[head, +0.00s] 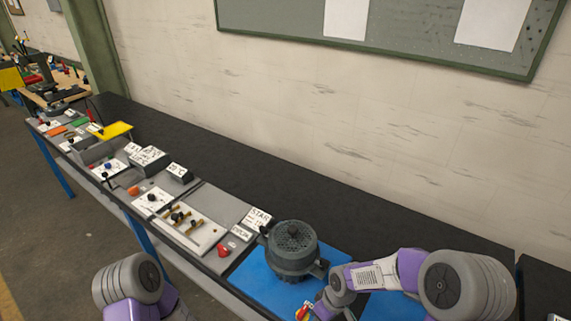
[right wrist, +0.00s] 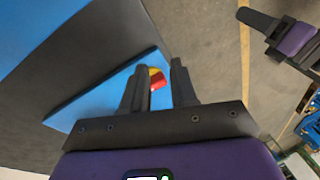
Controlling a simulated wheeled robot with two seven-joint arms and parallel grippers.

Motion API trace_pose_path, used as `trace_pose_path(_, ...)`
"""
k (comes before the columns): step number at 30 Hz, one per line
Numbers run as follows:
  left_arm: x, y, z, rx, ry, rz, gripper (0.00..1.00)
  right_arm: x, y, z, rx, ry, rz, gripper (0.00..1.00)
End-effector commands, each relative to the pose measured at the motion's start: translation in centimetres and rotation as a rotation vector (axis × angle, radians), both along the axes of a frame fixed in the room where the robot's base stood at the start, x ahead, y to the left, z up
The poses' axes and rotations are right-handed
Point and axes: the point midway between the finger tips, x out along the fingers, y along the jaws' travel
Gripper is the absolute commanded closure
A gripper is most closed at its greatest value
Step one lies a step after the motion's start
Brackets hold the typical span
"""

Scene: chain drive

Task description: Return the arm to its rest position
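My right arm (head: 378,275) reaches in from the right over the blue mat (head: 262,291), its wrist low at the bottom edge of the head view. In the right wrist view my right gripper (right wrist: 160,68) has its two dark fingers apart, with nothing clamped between them. My left arm (head: 130,283) shows at the bottom left of the head view, its gripper outside that view. A purple and black gripper, likely my left (right wrist: 262,22), shows at the top right of the right wrist view; its opening is unclear.
A dark grey round machine (head: 292,247) stands on the mat close to my right arm. A red and yellow piece (right wrist: 157,79) shows beyond my right fingers, partly hidden. A red part (head: 223,250) and a board with brass-coloured parts (head: 180,219) lie left. The bench's back strip (head: 330,205) is clear.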

Motion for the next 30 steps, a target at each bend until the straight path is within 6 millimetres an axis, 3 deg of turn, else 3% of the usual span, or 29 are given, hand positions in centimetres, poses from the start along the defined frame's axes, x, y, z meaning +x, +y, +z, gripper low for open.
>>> trace_pose_path(7,-0.1,0.0,0.0,0.0,0.002,-0.001,0.57,-6.3,1.0,-9.0,0.117,0.116,-0.416,0.72)
trace_pose_path(15,-0.1,0.0,-0.5,0.0,0.002,-0.001,0.57,-13.7,0.4,-15.0,0.124,0.196,-0.905,0.72)
trace_pose_path(18,-0.1,0.0,-3.8,0.0,0.002,-0.001,0.57,-12.9,0.4,-18.1,0.129,0.18,-0.887,0.72)
trace_pose_path(24,-0.1,0.0,-8.3,0.0,0.002,0.0,0.57,-12.9,0.4,-22.5,0.129,0.179,-0.883,0.72)
trace_pose_path(30,-0.1,0.0,-10.3,0.0,0.002,0.0,0.57,-12.8,0.4,-24.5,0.13,0.178,-0.882,0.72)
